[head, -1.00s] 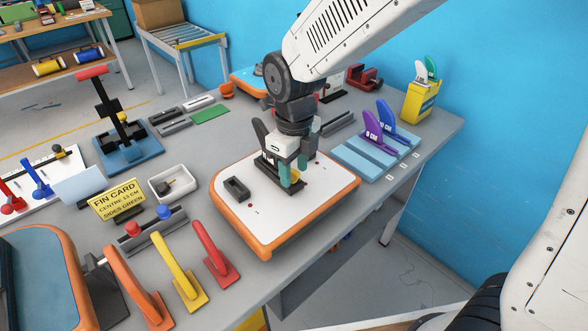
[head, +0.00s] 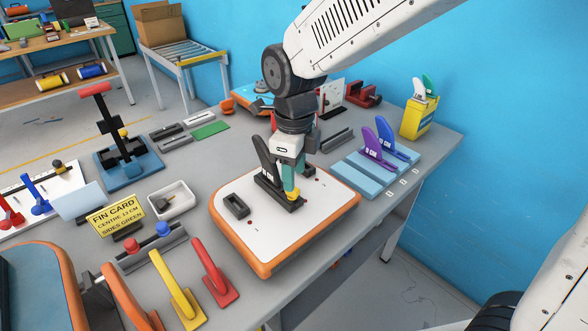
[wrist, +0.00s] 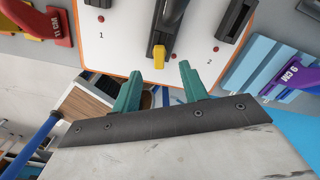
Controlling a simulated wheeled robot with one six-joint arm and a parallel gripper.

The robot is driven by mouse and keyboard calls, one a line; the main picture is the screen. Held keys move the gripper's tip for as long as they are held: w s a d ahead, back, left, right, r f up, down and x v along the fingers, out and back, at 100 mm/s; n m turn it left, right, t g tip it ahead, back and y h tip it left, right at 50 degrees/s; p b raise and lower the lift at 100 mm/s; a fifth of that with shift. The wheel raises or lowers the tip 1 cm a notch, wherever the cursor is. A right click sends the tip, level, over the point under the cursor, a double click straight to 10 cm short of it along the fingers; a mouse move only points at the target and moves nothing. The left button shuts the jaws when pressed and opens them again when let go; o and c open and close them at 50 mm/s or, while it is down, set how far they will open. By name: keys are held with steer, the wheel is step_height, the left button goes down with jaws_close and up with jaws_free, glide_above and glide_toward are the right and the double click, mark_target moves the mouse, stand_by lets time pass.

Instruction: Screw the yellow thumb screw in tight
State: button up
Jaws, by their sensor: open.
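The yellow thumb screw (head: 293,196) is at the near end of a black fin's base on the white board with an orange edge (head: 238,240). The black fin (head: 264,158) stands upright in the centre box. In the wrist view the screw's yellow head (wrist: 158,57) lies lengthwise, in line with the fin. My gripper (wrist: 158,69) is open and empty. Its two green fingers are to either side of the screw's line, apart from it. In the head view the fingers are just above the screw and partly overlap each other. How deep the screw sits cannot be told.
An empty black fin box (head: 236,205) is on the board's left, and another (wrist: 236,20) shows at right in the wrist view. A yellow fin card (head: 115,210) is at left.

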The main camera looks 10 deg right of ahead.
steer(key=shift+n, duration=0.6)
steer(key=n, duration=0.3)
steer(key=shift+w, duration=0.1)
steer(key=shift+n, duration=0.5)
steer(key=n, duration=0.3)
steer(key=shift+w+n, duration=0.1)
steer(key=shift+n, duration=0.2)
steer(key=shift+n, duration=0.3)
